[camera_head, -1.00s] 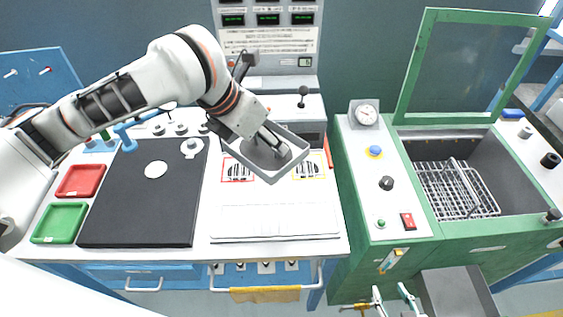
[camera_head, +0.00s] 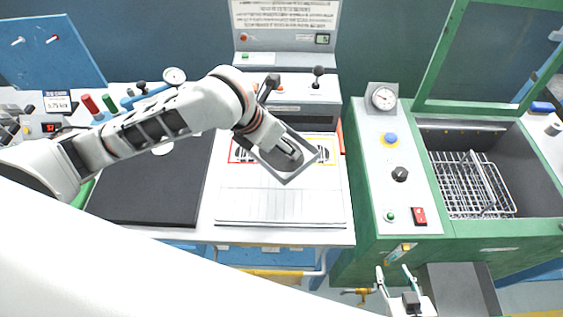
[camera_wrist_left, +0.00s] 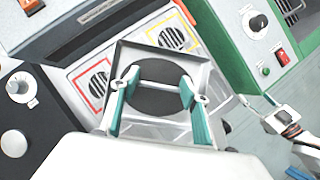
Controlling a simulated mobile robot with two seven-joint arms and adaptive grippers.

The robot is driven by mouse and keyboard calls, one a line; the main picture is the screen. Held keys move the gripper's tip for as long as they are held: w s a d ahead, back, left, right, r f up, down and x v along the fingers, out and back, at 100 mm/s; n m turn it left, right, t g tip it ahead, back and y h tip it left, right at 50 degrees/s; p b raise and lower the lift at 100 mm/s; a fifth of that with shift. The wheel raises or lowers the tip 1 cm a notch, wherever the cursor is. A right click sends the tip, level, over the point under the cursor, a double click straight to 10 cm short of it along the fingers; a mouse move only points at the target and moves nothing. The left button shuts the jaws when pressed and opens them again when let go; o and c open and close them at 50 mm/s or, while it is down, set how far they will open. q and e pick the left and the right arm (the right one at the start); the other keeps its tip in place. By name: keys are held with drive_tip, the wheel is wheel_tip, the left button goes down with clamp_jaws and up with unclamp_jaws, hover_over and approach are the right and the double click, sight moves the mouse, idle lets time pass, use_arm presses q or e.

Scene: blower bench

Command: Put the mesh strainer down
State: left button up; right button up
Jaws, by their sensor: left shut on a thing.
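The mesh strainer (camera_head: 317,155) is a square grey metal frame with a dark round mesh. My left gripper (camera_wrist_left: 159,84) is shut on it. In the left wrist view the strainer (camera_wrist_left: 160,68) lies between the two teal-padded fingers. In the head view it hangs tilted over the white bench top, in front of the red-framed and yellow-framed vents. Whether it touches the bench is hard to tell. The left fingertips are mostly hidden by the wrist in the head view. My right gripper (camera_head: 397,277) is open and empty, low in front of the green console.
A black mat (camera_head: 150,200) lies left on the bench. A white panel (camera_head: 283,207) in front of the vents is clear. The green console (camera_head: 375,220) stands to the right, with a wire basket (camera_head: 470,185) in its open basin. A lever (camera_head: 318,78) rises behind.

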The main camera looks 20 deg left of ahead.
sight(281, 163)
use_arm(q)
wheel_tip(281, 163, down, 8)
drive_tip(key=shift+f, duration=0.1)
drive_tip(key=o, duration=1.1)
drive_tip(key=shift+o, duration=0.2)
drive_tip(key=v, duration=1.2)
